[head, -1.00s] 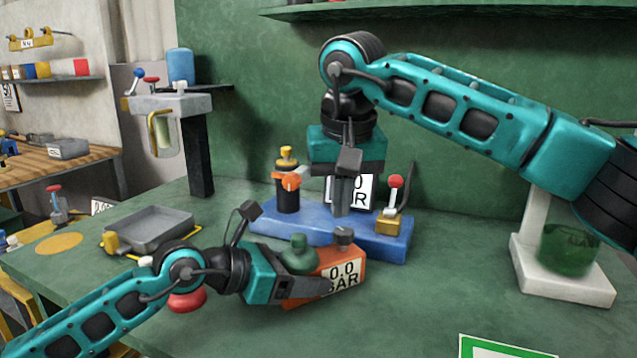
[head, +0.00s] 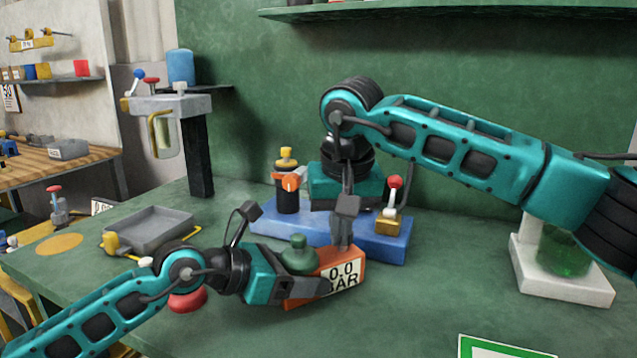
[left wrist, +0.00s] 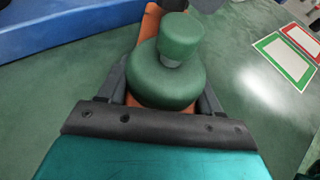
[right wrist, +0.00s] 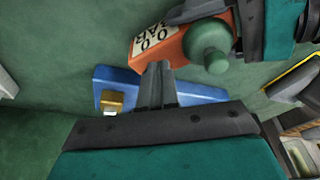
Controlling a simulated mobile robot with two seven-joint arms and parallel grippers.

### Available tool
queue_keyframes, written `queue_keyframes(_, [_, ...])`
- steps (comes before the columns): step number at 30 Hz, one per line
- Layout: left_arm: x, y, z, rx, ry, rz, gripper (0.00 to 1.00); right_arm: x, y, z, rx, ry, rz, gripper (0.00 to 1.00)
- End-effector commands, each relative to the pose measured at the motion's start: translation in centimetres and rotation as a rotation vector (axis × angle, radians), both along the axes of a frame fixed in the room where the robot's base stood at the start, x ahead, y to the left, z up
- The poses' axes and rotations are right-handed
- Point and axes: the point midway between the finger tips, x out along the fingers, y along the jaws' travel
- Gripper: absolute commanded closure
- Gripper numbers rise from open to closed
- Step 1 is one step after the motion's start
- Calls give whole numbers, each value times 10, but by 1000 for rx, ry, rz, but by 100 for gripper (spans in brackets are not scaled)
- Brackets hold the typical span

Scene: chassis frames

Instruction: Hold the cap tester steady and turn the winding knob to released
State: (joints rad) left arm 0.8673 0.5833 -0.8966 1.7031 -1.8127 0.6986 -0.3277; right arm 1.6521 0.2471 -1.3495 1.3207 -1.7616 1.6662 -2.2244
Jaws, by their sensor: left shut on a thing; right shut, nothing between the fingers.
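The cap tester is an orange box (head: 352,257) with a "0.0 BAR" label on its front, standing on the green bench. A green round knob-like part (head: 299,257) sits on its left end; it also shows in the left wrist view (left wrist: 166,72). My left gripper (head: 312,288) is shut on the tester's left end. My right gripper (head: 342,238) is shut and empty, pointing down at the tester's right end. The small grey knob there is hidden behind its fingers; I cannot tell if they touch. The right wrist view shows the closed fingers beside the orange box (right wrist: 204,36).
A blue base (head: 375,245) with a black cylinder (head: 288,195) and a red-topped lever (head: 395,182) stands right behind the tester. A grey tray (head: 150,232) is at left, a white stand (head: 565,285) at right.

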Motion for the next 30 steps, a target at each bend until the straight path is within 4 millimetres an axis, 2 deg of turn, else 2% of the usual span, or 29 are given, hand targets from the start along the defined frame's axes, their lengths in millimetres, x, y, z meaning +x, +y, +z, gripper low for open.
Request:
queue_keyframes(1, [-1, -1, 3, -3, -5, -6, 80, -1, -2, -11, -10, 18, -2, 100])
queue_keyframes(14, [-2, -2, 4, -5, -8, -8, 80, 0, -5, -11, -10, 17, -4, 100])
queue_keyframes(30, [-1, -1, 4, -7, -8, -4, 80, 1, -24, -10, -16, 18, -15, 100])
